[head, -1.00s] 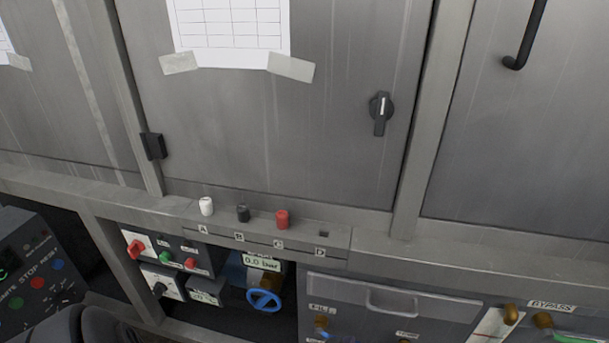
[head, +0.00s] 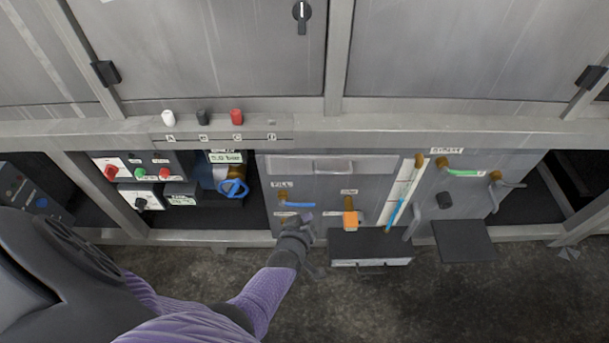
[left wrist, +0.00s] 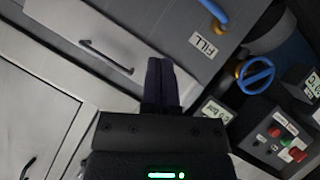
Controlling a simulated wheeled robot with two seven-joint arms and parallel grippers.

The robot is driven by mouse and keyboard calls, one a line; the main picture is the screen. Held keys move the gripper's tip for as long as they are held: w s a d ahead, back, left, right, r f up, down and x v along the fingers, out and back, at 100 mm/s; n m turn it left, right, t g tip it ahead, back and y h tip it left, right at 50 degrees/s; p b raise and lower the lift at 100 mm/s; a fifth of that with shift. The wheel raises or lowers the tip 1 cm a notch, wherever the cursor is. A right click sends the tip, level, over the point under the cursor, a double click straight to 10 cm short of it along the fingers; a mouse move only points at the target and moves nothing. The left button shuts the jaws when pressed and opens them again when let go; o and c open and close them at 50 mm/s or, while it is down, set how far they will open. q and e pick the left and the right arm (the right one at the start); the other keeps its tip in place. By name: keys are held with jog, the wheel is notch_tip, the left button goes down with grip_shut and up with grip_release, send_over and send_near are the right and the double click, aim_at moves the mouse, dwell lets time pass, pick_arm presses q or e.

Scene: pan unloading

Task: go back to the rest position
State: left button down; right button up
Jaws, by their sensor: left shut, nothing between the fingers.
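My left gripper (head: 307,217) is in front of the grey panel with the FILL label (head: 282,184), its purple arm coming in from the lower left. In the left wrist view its two dark fingers (left wrist: 161,84) lie together, shut with nothing between them. The FILL valve's blue handle (head: 298,205) is just above the gripper in the head view. In the left wrist view the FILL label (left wrist: 203,45) and a blue handle (left wrist: 214,10) lie beyond the fingers. I cannot tell whether the gripper touches the panel. My right gripper is not in view.
A blue handwheel (head: 232,188) and button boxes (head: 140,165) sit left of the panel. The concrete floor (head: 400,305) in front is clear.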

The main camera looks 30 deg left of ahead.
pick_arm(q)
jog(key=shift+w+f, duration=0.1)
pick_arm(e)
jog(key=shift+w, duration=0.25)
pick_arm(q)
jog(key=s+d+f+m+g+h+p, duration=0.1)
jog(key=s+f+m+g+h+p, duration=0.2)
jog(key=s, duration=0.7)
jog(key=s+d+f+m+g+p, duration=0.1)
jog(key=s+f+m+g, duration=0.25)
jog(key=s, duration=0.55)
jog(key=s+a+m+g+p, duration=0.1)
jog(key=s+m+g, duration=0.2)
jog(key=s, duration=0.8)
jog(key=s+f+m+g+p, duration=0.1)
jog(key=s+m+g, duration=0.2)
jog(key=s, duration=0.8)
jog(key=shift+s+a+p, duration=0.3)
jog(key=shift+s+a, duration=0.05)
jog(key=shift+a, duration=0.05)
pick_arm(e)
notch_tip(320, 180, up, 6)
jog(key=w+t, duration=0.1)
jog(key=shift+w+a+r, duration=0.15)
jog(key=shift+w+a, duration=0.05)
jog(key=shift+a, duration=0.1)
